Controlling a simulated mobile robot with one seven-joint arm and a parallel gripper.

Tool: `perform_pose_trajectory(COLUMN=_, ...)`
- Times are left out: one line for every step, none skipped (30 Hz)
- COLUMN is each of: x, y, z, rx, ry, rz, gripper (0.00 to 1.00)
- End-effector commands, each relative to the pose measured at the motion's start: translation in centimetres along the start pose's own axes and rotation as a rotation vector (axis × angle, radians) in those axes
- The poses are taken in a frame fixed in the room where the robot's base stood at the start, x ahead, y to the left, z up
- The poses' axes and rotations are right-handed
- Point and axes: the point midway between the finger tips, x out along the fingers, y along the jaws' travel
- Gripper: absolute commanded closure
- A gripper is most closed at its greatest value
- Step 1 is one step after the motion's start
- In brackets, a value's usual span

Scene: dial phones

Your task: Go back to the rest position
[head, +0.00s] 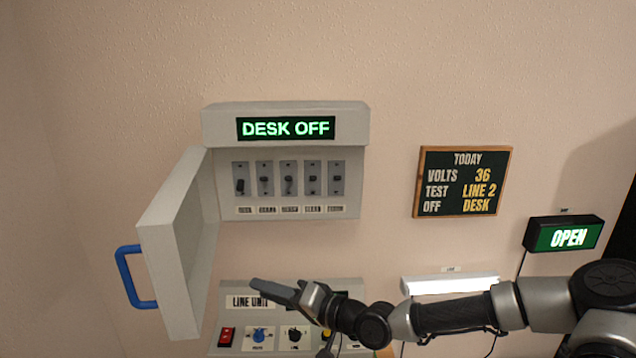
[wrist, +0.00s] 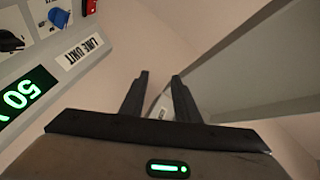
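My gripper (head: 258,284) is stretched out to the left in the head view, in front of the line unit (head: 232,288) and below the open switch box (head: 285,112). In the wrist view its two fingers (wrist: 160,78) stand apart with nothing held between them. My arm comes in from the right edge of the head view and covers part of the line unit. The switch box's lit sign reads DESK OFF. Its leftmost switch (head: 240,185) sits lower than the others.
The box's door (head: 180,245) hangs open at left, with a blue handle (head: 127,278). The line unit has a red rocker (head: 227,337), a blue knob (head: 259,335) and a black knob (head: 294,338). A TODAY board (head: 463,181) and a lit OPEN sign (head: 563,235) are on the right.

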Motion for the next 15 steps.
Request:
perform_pose_trajectory(x=0.0, y=1.5, z=2.5, rx=-0.062, ry=-0.095, rz=0.098, gripper=0.71)
perform_pose_trajectory(x=-0.3, y=2.7, z=3.8, rx=-0.092, ry=-0.145, rz=0.156, gripper=0.71)
perform_pose_trajectory(x=-1.0, y=4.1, z=5.2, rx=-0.134, ry=-0.208, rz=0.233, gripper=0.71)
perform_pose_trajectory(x=-1.7, y=5.2, z=6.1, rx=-0.165, ry=-0.252, rz=0.291, gripper=0.71)
perform_pose_trajectory(x=-2.5, y=6.2, z=6.7, rx=-0.198, ry=-0.293, rz=0.35, gripper=0.71)
perform_pose_trajectory(x=-3.8, y=7.4, z=7.2, rx=-0.239, ry=-0.343, rz=0.426, gripper=0.71)
perform_pose_trajectory(x=-4.9, y=8.2, z=7.5, rx=-0.27, ry=-0.378, rz=0.483, gripper=0.71)
perform_pose_trajectory(x=-6.0, y=8.8, z=7.5, rx=-0.3, ry=-0.409, rz=0.54, gripper=0.71)
perform_pose_trajectory(x=-7.6, y=9.5, z=7.3, rx=-0.339, ry=-0.446, rz=0.614, gripper=0.71)
perform_pose_trajectory(x=-8.9, y=9.9, z=7.0, rx=-0.368, ry=-0.47, rz=0.669, gripper=0.71)
perform_pose_trajectory(x=-10.2, y=10.2, z=6.5, rx=-0.394, ry=-0.491, rz=0.724, gripper=0.71)
perform_pose_trajectory(x=-11.9, y=10.2, z=5.8, rx=-0.429, ry=-0.514, rz=0.794, gripper=0.71)
perform_pose_trajectory(x=-13.2, y=10.2, z=5.2, rx=-0.454, ry=-0.528, rz=0.846, gripper=0.71)
perform_pose_trajectory(x=-14.5, y=9.9, z=4.4, rx=-0.476, ry=-0.538, rz=0.896, gripper=0.71)
perform_pose_trajectory(x=-16.3, y=9.4, z=3.4, rx=-0.503, ry=-0.547, rz=0.962, gripper=0.71)
